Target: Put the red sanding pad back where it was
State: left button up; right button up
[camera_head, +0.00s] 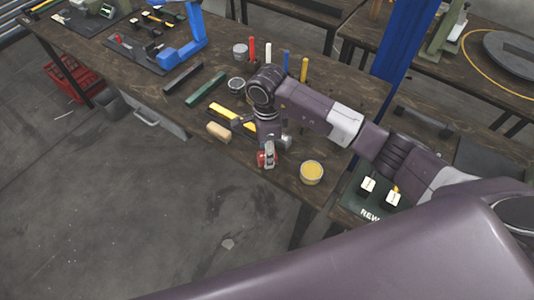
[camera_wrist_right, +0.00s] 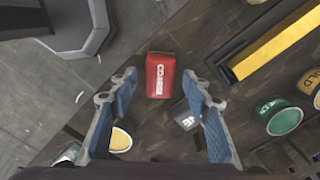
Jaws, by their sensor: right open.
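The red sanding pad (camera_wrist_right: 160,76) is a small red block with white lettering that seems to read COARSE. In the wrist view it lies on the dark wooden bench, between and just beyond my right gripper's fingertips, with a gap on each side. In the head view the red pad (camera_head: 261,159) shows near the bench's front edge, partly hidden by my gripper. My right gripper (camera_wrist_right: 159,88) is open and empty, its blue-lined fingers spread. In the head view my right gripper (camera_head: 269,150) points down at the pad. My left gripper is not in view.
A yellow-topped tin (camera_head: 312,172) stands right of the gripper, and a small grey block (camera_head: 286,142) sits close beside it. A tan block (camera_head: 218,131) and a yellow bar (camera_head: 225,112) lie to the left. Several upright coloured sticks stand behind. Open floor lies before the bench.

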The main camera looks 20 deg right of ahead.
notch_tip(320, 180, up, 11)
jog(key=b, duration=0.2)
jog(key=shift+f+b, duration=0.2)
jog(key=shift+b, duration=0.1)
jog(key=shift+f, duration=0.1)
